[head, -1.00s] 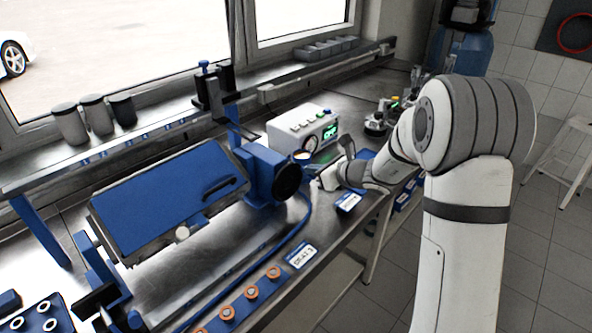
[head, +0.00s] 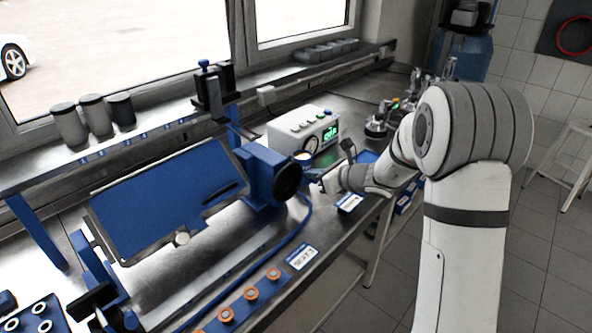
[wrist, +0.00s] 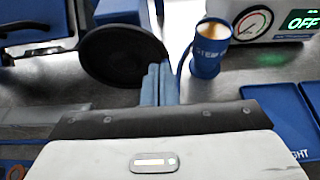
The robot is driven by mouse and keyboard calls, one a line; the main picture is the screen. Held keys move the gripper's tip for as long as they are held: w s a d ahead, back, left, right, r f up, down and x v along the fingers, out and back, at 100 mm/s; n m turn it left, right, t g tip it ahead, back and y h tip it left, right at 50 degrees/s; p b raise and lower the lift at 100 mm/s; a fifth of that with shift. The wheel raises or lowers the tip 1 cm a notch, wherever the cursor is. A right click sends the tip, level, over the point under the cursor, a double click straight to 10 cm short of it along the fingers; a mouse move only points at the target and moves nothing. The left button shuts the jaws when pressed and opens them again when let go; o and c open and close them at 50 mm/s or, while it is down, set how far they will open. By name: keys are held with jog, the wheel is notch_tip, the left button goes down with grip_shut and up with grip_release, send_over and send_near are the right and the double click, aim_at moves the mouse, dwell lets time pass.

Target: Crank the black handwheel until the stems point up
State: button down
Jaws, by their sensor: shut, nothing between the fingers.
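The black handwheel (head: 287,182) is a round disc on the right end of a blue stand (head: 259,172). My gripper (head: 318,182) is beside the wheel's right side. In the wrist view its blue fingers (wrist: 159,84) are together and empty, overlapping the wheel's right edge; I cannot tell whether they touch it. A tilted workpiece with a flat blue face (head: 165,195) hangs left of the stand.
A blue cup (wrist: 210,48) stands close right of my fingers. A gauge box (head: 303,130) reading OFF is behind it. A blue strip with orange rings (head: 251,293) runs along the bench front. Blue trays (wrist: 278,125) lie to the right.

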jog(key=shift+w+d+f+b, duration=0.1)
jog(key=shift+w+f+b, duration=0.05)
jog(key=shift+f+b, duration=0.25)
jog(key=shift+w+d+f+b, duration=0.1)
jog(key=shift+f+b, duration=0.35)
jog(key=shift+b, duration=0.05)
jog(key=shift+f+b, duration=0.5)
jog(key=shift+b, duration=0.1)
